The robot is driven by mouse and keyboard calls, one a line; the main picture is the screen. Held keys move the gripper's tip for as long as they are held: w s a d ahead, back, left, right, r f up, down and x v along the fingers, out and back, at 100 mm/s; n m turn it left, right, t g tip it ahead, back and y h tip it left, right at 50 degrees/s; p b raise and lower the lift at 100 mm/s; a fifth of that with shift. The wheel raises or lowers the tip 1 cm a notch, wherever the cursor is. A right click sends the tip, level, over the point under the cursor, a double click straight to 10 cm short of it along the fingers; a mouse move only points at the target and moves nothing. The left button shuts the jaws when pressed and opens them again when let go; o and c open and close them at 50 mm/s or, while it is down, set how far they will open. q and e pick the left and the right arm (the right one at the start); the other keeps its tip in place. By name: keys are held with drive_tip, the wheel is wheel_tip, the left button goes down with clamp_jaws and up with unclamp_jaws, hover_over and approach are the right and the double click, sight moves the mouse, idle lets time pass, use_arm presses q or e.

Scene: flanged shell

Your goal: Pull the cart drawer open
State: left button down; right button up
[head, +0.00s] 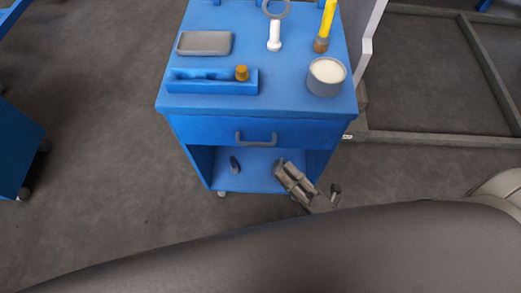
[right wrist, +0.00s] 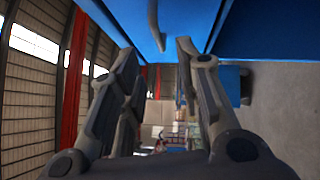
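The blue cart (head: 205,65) stands in front of me, with its drawer (head: 210,131) under the top. The drawer looks shut. Its grey bar handle (head: 256,139) is on the middle of the front. My right gripper (head: 286,170) is below and to the right of the handle, in front of the open lower bay, apart from the handle. In the right wrist view its two fingers (right wrist: 157,55) are spread with nothing between them. A grey handle bar (right wrist: 155,25) shows there beyond the fingertips, near the top. My left gripper is not in view.
On the cart top are a grey tray (head: 204,43), a blue holder (head: 210,84), a round tin (head: 326,77) and a yellow-handled tool (head: 326,22). A small dark object (head: 234,164) is in the lower bay. The floor (head: 110,150) left of the cart is clear.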

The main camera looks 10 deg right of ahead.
drive_tip(key=p+x, duration=0.1)
drive_tip(key=x, duration=0.9)
drive_tip(key=shift+w+a+p, duration=0.25)
drive_tip(key=shift+w+p, duration=0.05)
drive_tip(key=shift+r, duration=0.1)
drive_tip(key=shift+c, duration=0.4)
clamp_jaws()
